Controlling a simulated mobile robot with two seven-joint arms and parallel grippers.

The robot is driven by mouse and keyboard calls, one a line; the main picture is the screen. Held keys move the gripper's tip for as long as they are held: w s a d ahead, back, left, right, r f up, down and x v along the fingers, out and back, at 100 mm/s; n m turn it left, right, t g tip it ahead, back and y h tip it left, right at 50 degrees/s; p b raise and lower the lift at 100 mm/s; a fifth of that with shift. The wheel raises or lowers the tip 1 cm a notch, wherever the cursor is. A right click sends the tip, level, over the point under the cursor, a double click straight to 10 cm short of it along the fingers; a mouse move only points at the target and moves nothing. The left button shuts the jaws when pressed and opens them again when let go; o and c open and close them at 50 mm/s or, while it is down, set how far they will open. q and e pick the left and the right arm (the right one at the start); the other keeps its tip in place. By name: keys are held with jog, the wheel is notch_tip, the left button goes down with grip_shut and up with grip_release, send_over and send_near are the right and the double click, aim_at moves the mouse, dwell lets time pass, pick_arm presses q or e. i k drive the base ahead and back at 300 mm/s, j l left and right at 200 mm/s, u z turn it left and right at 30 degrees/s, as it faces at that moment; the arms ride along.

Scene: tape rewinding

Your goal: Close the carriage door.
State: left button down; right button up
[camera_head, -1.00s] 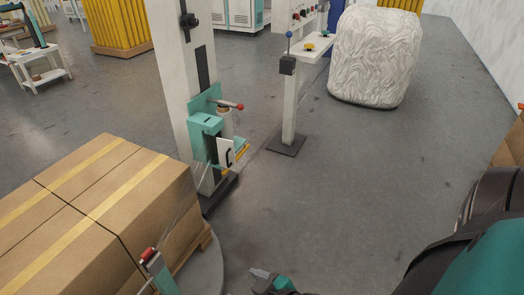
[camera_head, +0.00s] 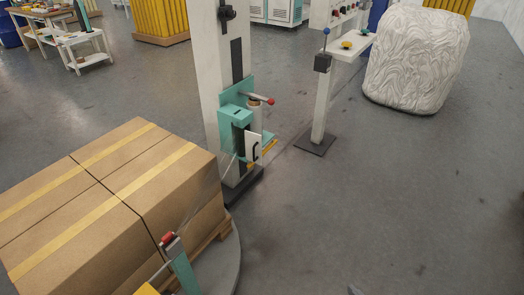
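The teal carriage (camera_head: 236,118) is mounted low on the pale mast. Its white door (camera_head: 252,148) has a dark handle (camera_head: 257,151) and stands out at an angle from the carriage's right side, so it looks open. My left gripper is out of view.
Strapped cartons (camera_head: 110,190) stand on a pallet on the round turntable (camera_head: 232,262), beside a red-topped teal clamp (camera_head: 176,255). A control post (camera_head: 320,105) and a white wrapped bale (camera_head: 415,60) stand to the right. The floor in front is clear.

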aim_at(253, 141)
jog(key=i+l, duration=0.1)
jog(key=l, duration=0.3)
jog(key=i+l, duration=0.1)
jog(key=l, duration=0.3)
jog(key=i+l, duration=0.25)
jog(key=l, duration=0.15)
jog(key=i+l+u, duration=0.1)
jog(key=i+l, duration=0.2)
jog(key=l, duration=0.15)
jog(key=i+j, duration=0.1)
jog(key=i, duration=0.95)
jog(key=i+j, duration=0.25)
jog(key=j+u, duration=0.05)
